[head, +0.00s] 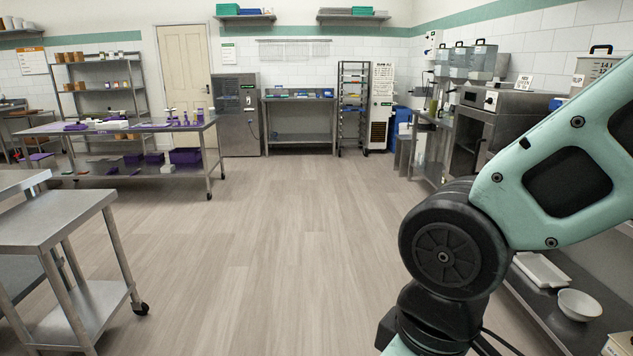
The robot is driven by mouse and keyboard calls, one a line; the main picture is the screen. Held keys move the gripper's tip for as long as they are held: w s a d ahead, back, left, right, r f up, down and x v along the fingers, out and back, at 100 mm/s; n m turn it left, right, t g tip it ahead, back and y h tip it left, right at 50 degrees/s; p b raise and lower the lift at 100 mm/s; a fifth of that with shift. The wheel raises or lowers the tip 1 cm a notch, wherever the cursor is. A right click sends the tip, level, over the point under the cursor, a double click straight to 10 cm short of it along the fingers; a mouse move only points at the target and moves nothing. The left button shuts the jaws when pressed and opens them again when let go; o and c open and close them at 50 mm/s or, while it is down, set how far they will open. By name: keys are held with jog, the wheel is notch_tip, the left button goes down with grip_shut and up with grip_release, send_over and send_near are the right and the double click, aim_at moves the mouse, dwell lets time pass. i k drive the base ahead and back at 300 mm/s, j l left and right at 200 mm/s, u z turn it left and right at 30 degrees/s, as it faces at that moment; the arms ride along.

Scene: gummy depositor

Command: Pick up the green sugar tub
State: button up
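I cannot make out a thing that is surely the green sugar tub in the head view. A small green object (433,106) stands on the right-hand counter, too small to tell what it is. My arm fills the right side of the view and hides part of the right counter. My gripper is out of view.
A steel table (130,126) with purple items stands at the left. A wheeled steel cart (65,222) is at the near left. A tall rack (353,100) and a back bench (300,100) line the far wall. The middle floor is clear.

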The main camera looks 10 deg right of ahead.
aim_at(433, 109)
jog(key=i+z, duration=0.25)
jog(key=i, duration=5.65)
jog(key=i+z, duration=0.2)
jog(key=i, duration=0.45)
jog(key=i+z, duration=0.25)
jog(key=i, duration=0.45)
jog(key=i+j+z, duration=0.2)
jog(key=i, duration=0.45)
jog(key=i+z, duration=0.3)
jog(key=i, duration=0.2)
jog(key=i+z, duration=0.3)
jog(key=i, duration=0.15)
jog(key=i+j+z, duration=0.3)
jog(key=i, duration=0.2)
jog(key=i+j+z, duration=0.25)
jog(key=i, duration=0.5)
jog(key=l+z, duration=0.05)
